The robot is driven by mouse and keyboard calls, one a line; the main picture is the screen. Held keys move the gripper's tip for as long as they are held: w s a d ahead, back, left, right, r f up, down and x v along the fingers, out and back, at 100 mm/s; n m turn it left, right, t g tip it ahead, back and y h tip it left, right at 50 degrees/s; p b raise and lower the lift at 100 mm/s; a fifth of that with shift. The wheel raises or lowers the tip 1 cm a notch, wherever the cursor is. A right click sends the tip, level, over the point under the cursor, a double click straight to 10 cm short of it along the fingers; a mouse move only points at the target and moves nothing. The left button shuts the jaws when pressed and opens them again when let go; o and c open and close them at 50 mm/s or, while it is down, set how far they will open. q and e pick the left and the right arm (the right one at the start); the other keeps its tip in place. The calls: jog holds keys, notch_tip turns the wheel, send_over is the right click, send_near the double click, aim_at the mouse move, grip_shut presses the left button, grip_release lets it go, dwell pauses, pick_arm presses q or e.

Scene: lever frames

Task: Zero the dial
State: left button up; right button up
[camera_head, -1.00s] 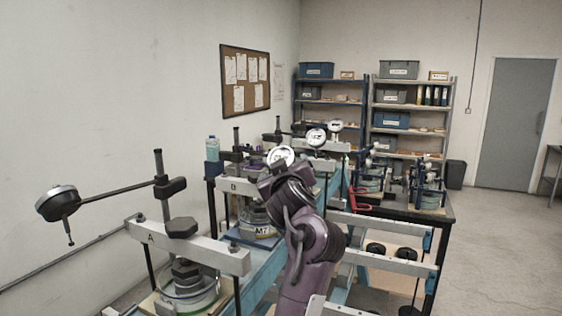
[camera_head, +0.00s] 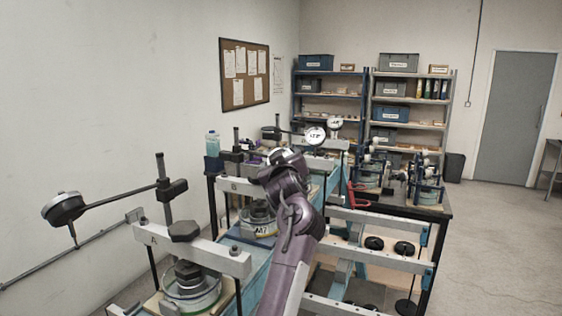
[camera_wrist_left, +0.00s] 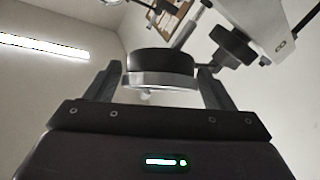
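A dial gauge (camera_wrist_left: 160,62) with a black body and a silver ring lies between the fingers of my left gripper (camera_wrist_left: 160,80) in the left wrist view. The fingers are spread, one on each side of it. Any gap to the ring is too narrow to judge. In the head view my left gripper (camera_head: 284,166) is at the gauge above frame B (camera_head: 232,187), and the arm hides most of that gauge. Its face cannot be read. Frame A (camera_head: 190,250) has its own gauge (camera_head: 64,208) swung out to the left on a rod. My right gripper is out of view.
More gauges (camera_head: 315,135) stand behind along the bench, near my left wrist. A post with a clamp (camera_head: 171,188) rises at frame A. A black-topped table (camera_head: 438,213) with small devices is at right. The floor (camera_head: 500,240) at right is clear.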

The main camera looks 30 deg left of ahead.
pick_arm(q)
jog(key=c, duration=0.7)
jog(key=shift+a+f+m+t+b, duration=0.15)
jog(key=shift+m+t+b, duration=0.15)
jog(key=shift+b, duration=0.2)
jog(key=shift+m+h+b, duration=0.4)
jog(key=shift+m+t+h, duration=0.3)
jog(key=shift+m, duration=0.1)
jog(key=shift+r, duration=0.2)
jog(key=o, duration=1)
